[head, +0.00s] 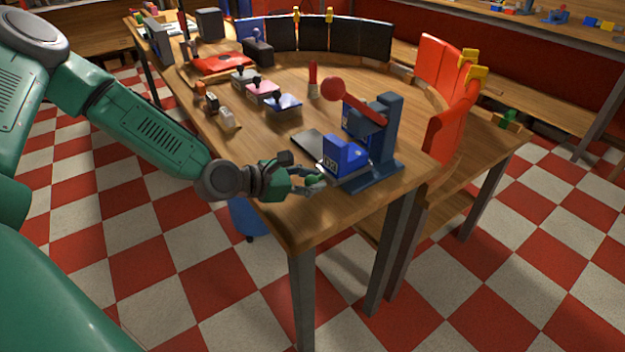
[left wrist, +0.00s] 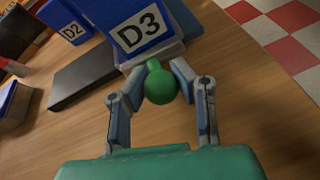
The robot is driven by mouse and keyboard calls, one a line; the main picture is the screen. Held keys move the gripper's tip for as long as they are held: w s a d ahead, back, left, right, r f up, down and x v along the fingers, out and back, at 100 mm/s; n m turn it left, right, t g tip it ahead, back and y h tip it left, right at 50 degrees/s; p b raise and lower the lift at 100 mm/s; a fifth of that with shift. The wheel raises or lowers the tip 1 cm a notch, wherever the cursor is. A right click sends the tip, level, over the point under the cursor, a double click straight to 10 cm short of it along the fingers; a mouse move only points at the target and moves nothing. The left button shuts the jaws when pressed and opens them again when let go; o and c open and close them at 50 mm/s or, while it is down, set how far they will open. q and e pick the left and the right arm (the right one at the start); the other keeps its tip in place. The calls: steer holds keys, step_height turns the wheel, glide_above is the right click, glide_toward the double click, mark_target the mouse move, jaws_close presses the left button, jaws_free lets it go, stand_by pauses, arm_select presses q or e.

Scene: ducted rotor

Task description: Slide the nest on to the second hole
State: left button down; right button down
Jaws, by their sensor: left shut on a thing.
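The blue nest marked D3 (head: 345,155) sits on a pale slide plate at the foot of a blue-grey press (head: 388,130) with a red ball handle (head: 333,89). In the left wrist view the nest (left wrist: 135,30) is straight ahead, with a round green knob (left wrist: 160,86) on its near side. My left gripper (head: 316,182) has its fingers on both sides of this knob and is shut on it; the fingers also show in the left wrist view (left wrist: 160,78). The holes are not visible. My right gripper is not in view.
A flat dark plate (left wrist: 85,75) lies beside the nest, and a blue block marked D2 (left wrist: 70,25) stands behind. Small coloured fixtures (head: 263,91) stand farther back. Red panels (head: 450,125) line the right side. The wooden table (head: 275,205) is bare near its front corner.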

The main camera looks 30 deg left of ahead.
mark_target(319, 199)
arm_select(q)
steer(key=shift+s+d+f, duration=0.15)
steer(key=shift+s+d, duration=0.2)
steer(key=shift+d, duration=0.25)
steer(key=shift+s+d+f, duration=0.15)
steer(key=shift+s+d, duration=0.15)
steer(key=shift+d, duration=0.25)
steer(key=shift+s+d, duration=0.15)
steer(key=shift+d, duration=0.15)
steer(key=c, duration=1.2)
jaws_free()
steer(key=shift+r, duration=0.2)
steer(key=shift+a, duration=0.15)
steer(key=v, duration=0.8)
steer(key=shift+a+r, duration=0.1)
steer(key=shift+a, duration=0.25)
steer(key=shift+s+r, duration=0.2)
steer(key=shift+s, duration=0.3)
steer(key=shift+s+r, duration=0.2)
steer(key=shift+s, duration=0.25)
steer(key=shift+s+a+r, duration=0.15)
steer(key=shift+s+a, duration=0.4)
steer(key=shift+s, duration=0.1)
